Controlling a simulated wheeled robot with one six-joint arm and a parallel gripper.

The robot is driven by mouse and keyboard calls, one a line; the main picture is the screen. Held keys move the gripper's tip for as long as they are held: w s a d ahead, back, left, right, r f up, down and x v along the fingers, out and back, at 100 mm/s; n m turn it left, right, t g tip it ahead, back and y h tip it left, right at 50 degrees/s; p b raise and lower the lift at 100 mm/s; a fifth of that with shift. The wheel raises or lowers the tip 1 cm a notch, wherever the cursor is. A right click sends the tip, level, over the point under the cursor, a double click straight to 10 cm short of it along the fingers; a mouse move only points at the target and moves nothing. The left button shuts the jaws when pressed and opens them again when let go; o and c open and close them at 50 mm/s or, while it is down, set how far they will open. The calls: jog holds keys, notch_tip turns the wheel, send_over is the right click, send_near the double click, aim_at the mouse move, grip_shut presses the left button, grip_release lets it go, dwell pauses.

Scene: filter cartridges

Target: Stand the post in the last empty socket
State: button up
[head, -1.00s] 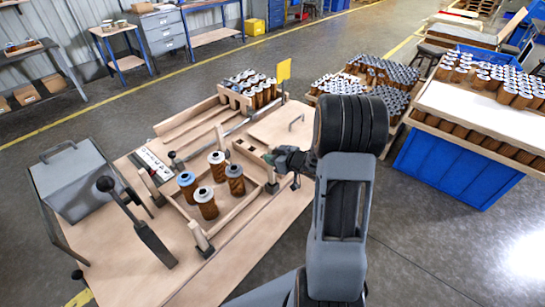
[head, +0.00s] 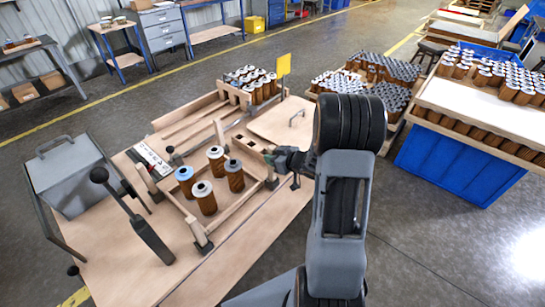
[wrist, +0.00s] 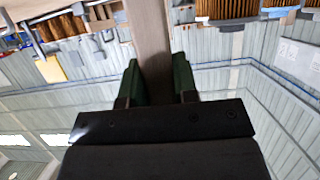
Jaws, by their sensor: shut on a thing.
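My gripper (head: 276,158) is at the right corner of a low wooden frame (head: 236,210) on the bench. In the wrist view its green fingers (wrist: 160,85) are shut on a wooden post (wrist: 152,30), which runs out past the fingertips. In the head view a short length of wood (head: 271,175) shows just below the gripper, probably this post. I cannot tell whether its lower end is in a socket. Other posts stand upright at the frame's left (head: 147,178), front (head: 199,232) and far (head: 219,132) corners.
Several filter cartridges (head: 206,199) stand inside the frame, close to the gripper. A black-knobbed lever (head: 145,230) and a grey box (head: 70,180) are at the left. A wooden panel with a handle (head: 280,125) lies behind the gripper. Cartridge racks (head: 248,85) stand farther back.

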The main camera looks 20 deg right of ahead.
jog(key=shift+f+b, duration=0.95)
jog(key=shift+f, duration=0.4)
jog(key=o, duration=1)
jog(key=shift+r, duration=0.1)
jog(key=p+v, duration=0.1)
jog(key=v, duration=1.3)
